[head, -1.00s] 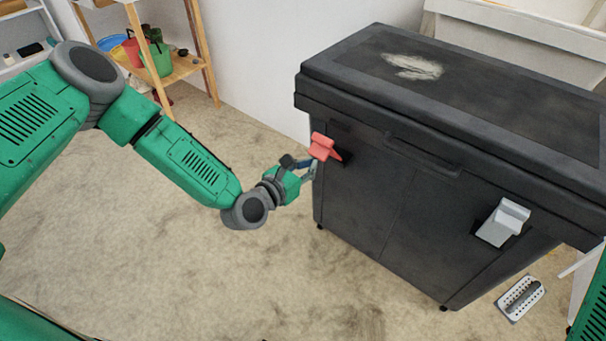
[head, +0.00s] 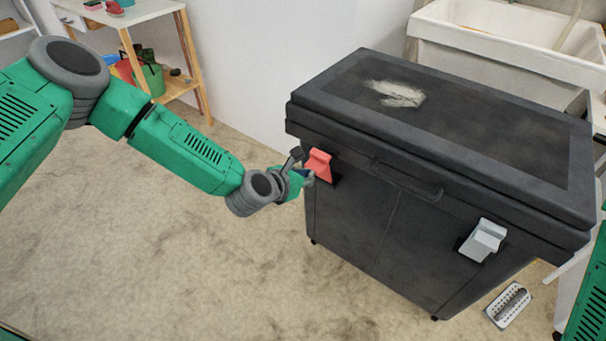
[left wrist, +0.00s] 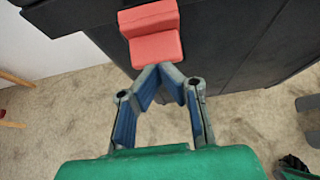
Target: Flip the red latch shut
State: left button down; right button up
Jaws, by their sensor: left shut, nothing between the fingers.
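The red latch (head: 318,164) is on the upper left of the black chest's front (head: 350,225), just below the lid (head: 455,125). In the left wrist view the red latch (left wrist: 152,34) is a stepped block with a thicker lower part. My left gripper (head: 309,178) is at the latch's lower left. In the left wrist view its fingertips (left wrist: 160,70) meet, empty, at the latch's lower edge. I cannot tell whether they touch it, or whether the latch is fully closed. My right gripper is out of view.
A grey latch (head: 484,239) is on the right of the chest front, with a handle (head: 408,180) between the latches. A wooden shelf (head: 180,80) stands back left and a white sink (head: 500,45) behind. A grater-like object (head: 508,305) lies on the floor. The floor left is clear.

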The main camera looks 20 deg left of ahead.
aim_at(319, 160)
pick_arm(q)
jog(key=shift+w+d+r+g, duration=0.15)
jog(key=shift+w+r+g, duration=0.2)
jog(key=shift+r, duration=0.25)
jog(key=shift+w, duration=0.25)
jog(key=shift+w+d+r, duration=0.2)
jog(key=shift+w, duration=0.2)
jog(key=shift+w+d+r, duration=0.15)
jog(key=shift+w, duration=0.25)
jog(key=shift+w+r, duration=0.15)
